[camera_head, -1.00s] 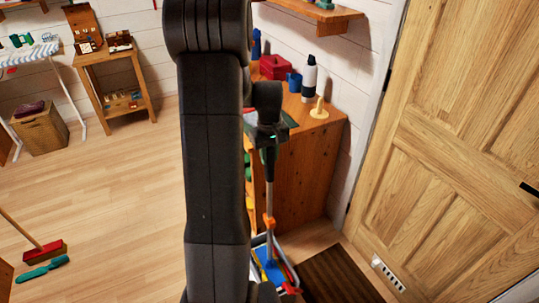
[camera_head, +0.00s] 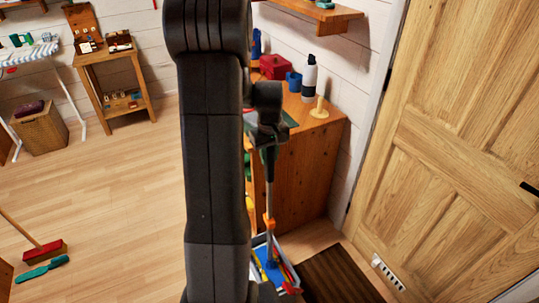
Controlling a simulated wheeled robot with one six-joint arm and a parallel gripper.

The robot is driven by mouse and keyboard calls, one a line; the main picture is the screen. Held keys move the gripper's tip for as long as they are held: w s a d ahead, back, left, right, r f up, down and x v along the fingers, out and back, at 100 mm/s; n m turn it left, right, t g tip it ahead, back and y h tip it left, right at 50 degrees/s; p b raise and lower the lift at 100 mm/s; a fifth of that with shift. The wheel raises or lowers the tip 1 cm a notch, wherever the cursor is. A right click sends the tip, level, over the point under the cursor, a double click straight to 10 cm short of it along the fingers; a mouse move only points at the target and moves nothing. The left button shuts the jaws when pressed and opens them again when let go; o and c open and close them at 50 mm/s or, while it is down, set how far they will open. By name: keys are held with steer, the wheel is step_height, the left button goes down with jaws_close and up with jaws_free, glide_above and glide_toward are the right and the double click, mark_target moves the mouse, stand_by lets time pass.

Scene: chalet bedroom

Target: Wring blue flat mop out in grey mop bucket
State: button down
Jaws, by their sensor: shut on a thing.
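My gripper (camera_head: 268,137) is shut on the grey handle of the blue flat mop (camera_head: 270,185), near the handle's top end. The handle stands nearly upright below the gripper, with an orange part low on it. The blue mop head (camera_head: 270,271) is down at the grey mop bucket (camera_head: 294,263), within its rim as seen from here. My arm hides the bucket's left part. I cannot tell how firmly the head is pressed inside. Red and yellow parts also show at the bucket.
A wooden cabinet (camera_head: 302,170) stands just behind the mop. A dark mat (camera_head: 338,277) lies right of the bucket, before a wooden door (camera_head: 450,150). A power strip (camera_head: 387,272) is by the door.

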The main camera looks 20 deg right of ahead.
steer(key=shift+f+b, duration=1)
steer(key=shift+f, duration=0.45)
stand_by(1.3)
steer(key=c, duration=1.1)
jaws_free()
step_height(320, 180, up, 14)
steer(key=shift+f, duration=0.1)
step_height(320, 180, down, 14)
steer(key=shift+r, duration=0.15)
steer(key=shift+r+p, duration=0.3)
